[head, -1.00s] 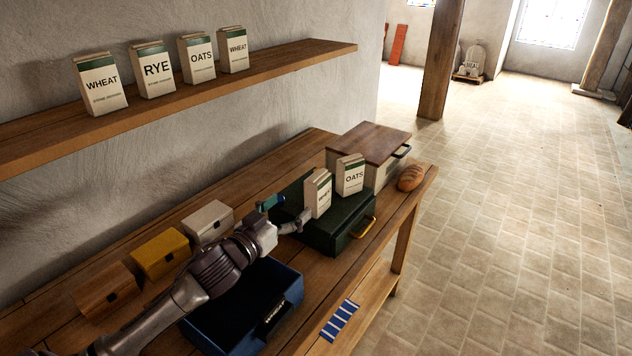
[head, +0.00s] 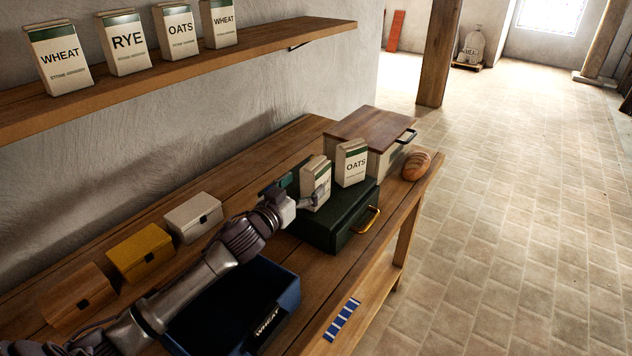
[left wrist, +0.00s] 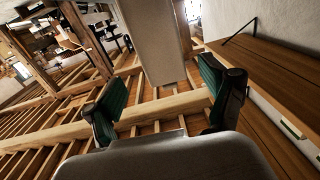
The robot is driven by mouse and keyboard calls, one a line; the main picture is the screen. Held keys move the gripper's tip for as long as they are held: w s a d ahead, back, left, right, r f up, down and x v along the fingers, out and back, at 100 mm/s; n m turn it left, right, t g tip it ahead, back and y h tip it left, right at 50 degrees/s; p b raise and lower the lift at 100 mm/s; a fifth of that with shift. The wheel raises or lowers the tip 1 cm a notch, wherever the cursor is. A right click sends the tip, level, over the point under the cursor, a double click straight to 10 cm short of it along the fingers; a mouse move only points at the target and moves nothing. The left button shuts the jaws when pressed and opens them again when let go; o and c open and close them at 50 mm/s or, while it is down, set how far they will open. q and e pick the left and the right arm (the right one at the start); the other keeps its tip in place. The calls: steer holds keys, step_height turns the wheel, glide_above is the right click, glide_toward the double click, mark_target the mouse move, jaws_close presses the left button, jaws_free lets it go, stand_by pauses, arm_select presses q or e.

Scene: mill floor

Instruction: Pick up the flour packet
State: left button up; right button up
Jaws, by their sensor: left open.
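A cream flour packet with a green top band (head: 313,170) stands upright on the dark green box. My left finger covers part of its label, which looked like WHEAT earlier. A second packet, marked OATS (head: 351,163), stands just right of it. My left gripper (head: 304,193) is open at the first packet, one finger across its front; I cannot tell whether it touches. In the left wrist view, a pale packet face (left wrist: 155,40) reaches down between the open green-padded fingers (left wrist: 160,95). My right gripper is not in view.
The green box (head: 340,222) sits on the wooden bench, with a wood-lidded box (head: 372,132) and a bread loaf (head: 416,165) beyond. An open blue bin (head: 285,300) lies under my left arm. Small boxes line the wall; more packets stand on the shelf (head: 270,40).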

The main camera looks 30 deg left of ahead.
arm_select(q)
steer(key=shift+w+f, duration=0.1)
steer(key=shift+w, duration=0.7)
steer(key=shift+w+a, duration=0.1)
steer(key=shift+w, duration=0.25)
steer(key=w, duration=0.1)
steer(key=w+p, duration=0.1)
steer(key=w, duration=0.1)
steer(key=shift+w+f, duration=0.2)
steer(key=shift+w, duration=0.05)
steer(key=shift+w+f, duration=0.15)
steer(key=shift+w, duration=0.35)
steer(key=shift+s, duration=0.1)
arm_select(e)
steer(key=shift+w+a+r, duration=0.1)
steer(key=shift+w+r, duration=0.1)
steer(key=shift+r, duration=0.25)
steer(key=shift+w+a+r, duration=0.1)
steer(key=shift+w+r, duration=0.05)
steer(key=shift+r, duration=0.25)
arm_select(q)
steer(key=shift+c, duration=1.1)
jaws_close()
